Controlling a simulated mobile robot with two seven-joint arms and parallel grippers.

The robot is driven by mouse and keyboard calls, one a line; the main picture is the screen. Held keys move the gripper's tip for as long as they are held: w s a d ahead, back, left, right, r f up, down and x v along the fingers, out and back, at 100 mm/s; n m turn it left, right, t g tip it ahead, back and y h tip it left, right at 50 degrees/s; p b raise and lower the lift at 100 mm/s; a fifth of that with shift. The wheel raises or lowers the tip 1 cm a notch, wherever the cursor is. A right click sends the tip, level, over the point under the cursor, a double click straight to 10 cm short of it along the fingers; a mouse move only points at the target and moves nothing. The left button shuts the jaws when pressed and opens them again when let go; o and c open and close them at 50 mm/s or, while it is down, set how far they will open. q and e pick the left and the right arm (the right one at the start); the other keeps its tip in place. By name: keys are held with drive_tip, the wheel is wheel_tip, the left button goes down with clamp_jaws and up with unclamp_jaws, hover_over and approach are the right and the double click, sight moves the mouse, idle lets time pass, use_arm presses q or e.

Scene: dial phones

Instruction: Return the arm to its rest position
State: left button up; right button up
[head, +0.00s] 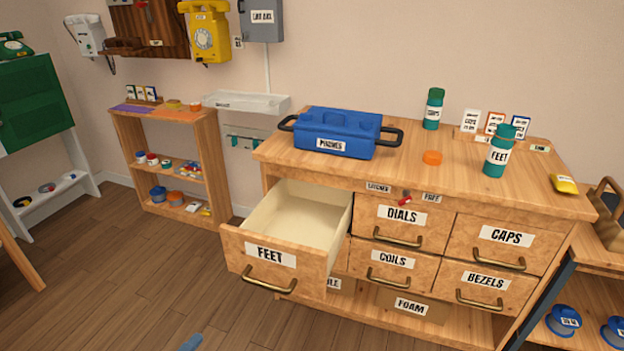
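Neither of my grippers can be made out in the head view. A small blue shape (190,343) shows at the bottom edge, left of centre; I cannot tell what it is. The drawer labelled FEET (270,258) is pulled out at the left of the wooden cabinet (400,185), and the part of its inside that shows looks empty. The DIALS (402,218), COILS (394,261), CAPS (505,238) and BEZELS (486,282) drawers are closed.
On the cabinet top stand a blue PHONES box (338,135), a green FEET bottle (499,152), another green bottle (433,108), an orange disc (432,158) and a yellow packet (564,184). A low shelf (165,115) stands left.

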use_arm(q)
drive_tip(key=s+d+f+m+g, duration=0.1)
drive_tip(key=s+d+m+g, duration=0.45)
drive_tip(key=m, duration=0.35)
drive_tip(key=s+a+r+m+g+y, duration=0.2)
drive_tip(key=s+a+m+g+y, duration=0.4)
drive_tip(key=s, duration=0.3)
drive_tip(key=w+d+r+m+t+h+p, duration=0.2)
drive_tip(key=w+d+r+t+h+p, duration=0.2)
drive_tip(key=p, duration=1.1)
drive_tip(key=w+d+r+t, duration=0.1)
drive_tip(key=d+r+t, duration=0.2)
drive_tip(key=d, duration=0.1)
drive_tip(key=shift+w+r, duration=0.25)
drive_tip(key=shift+w, duration=0.1)
use_arm(e)
drive_tip(key=r+g, duration=0.1)
drive_tip(key=r, duration=0.1)
drive_tip(key=r+n+g+h, duration=0.1)
drive_tip(key=r, duration=0.1)
drive_tip(key=shift+d+g, duration=0.25)
drive_tip(key=shift+g, duration=0.05)
use_arm(q)
drive_tip(key=shift+t, duration=0.25)
use_arm(e)
drive_tip(key=shift+w, duration=0.1)
